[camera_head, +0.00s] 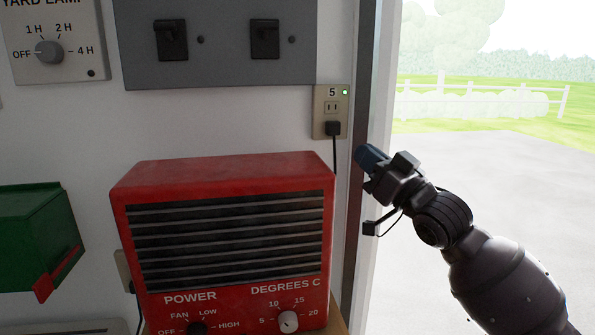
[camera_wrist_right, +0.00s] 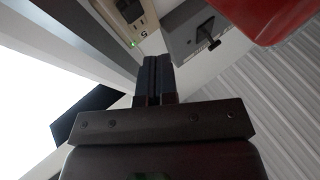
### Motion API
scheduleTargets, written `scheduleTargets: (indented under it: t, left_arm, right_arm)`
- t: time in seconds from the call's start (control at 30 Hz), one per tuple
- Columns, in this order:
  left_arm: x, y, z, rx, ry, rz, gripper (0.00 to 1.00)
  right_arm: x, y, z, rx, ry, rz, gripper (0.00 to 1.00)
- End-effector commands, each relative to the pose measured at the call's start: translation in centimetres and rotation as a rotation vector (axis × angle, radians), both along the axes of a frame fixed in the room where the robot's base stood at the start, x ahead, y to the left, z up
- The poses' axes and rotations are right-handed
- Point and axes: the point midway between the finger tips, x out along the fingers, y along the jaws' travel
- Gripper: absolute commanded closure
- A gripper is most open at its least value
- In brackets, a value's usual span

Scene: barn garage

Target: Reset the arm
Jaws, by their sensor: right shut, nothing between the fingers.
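My right arm comes in from the lower right in the head view. Its gripper (camera_head: 366,158) is shut and empty, in front of the door frame, just right of and below the outlet marked 5. The right wrist view shows its two dark fingers (camera_wrist_right: 155,75) pressed together with nothing between them. My left gripper is in neither view.
A red heater (camera_head: 230,225) with knobs stands below the outlet (camera_head: 331,110), which has a plug in it and a green light. A grey switch panel (camera_head: 215,60), a lamp timer (camera_head: 58,45) and a green box (camera_head: 35,235) are on the left. The open doorway (camera_head: 480,190) is at right.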

Motion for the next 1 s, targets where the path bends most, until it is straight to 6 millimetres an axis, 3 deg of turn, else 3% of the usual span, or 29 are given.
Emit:
scheduleTargets:
  t: [0.03, 0.27, 0.47, 0.77, 1.0]
  left_arm:
    - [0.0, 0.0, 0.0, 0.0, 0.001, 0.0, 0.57]
    - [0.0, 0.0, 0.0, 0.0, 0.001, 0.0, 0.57]
    - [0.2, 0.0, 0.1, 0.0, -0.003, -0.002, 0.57]
    - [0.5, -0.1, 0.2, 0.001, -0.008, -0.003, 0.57]
    - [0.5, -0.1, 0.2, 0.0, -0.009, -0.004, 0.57]
  right_arm:
    - [0.1, -0.8, -2.9, -0.045, 0.005, -0.062, 1.0]
    - [-1.0, -4.2, -14.3, -0.264, 0.05, -0.297, 1.0]
    - [-4.0, -7.3, -23.9, -0.406, 0.16, -0.435, 1.0]
    - [-12.1, -11.5, -37.0, -0.5, 0.418, -0.561, 1.0]
    - [-21.2, -13.8, -45.6, -0.496, 0.657, -0.618, 1.0]
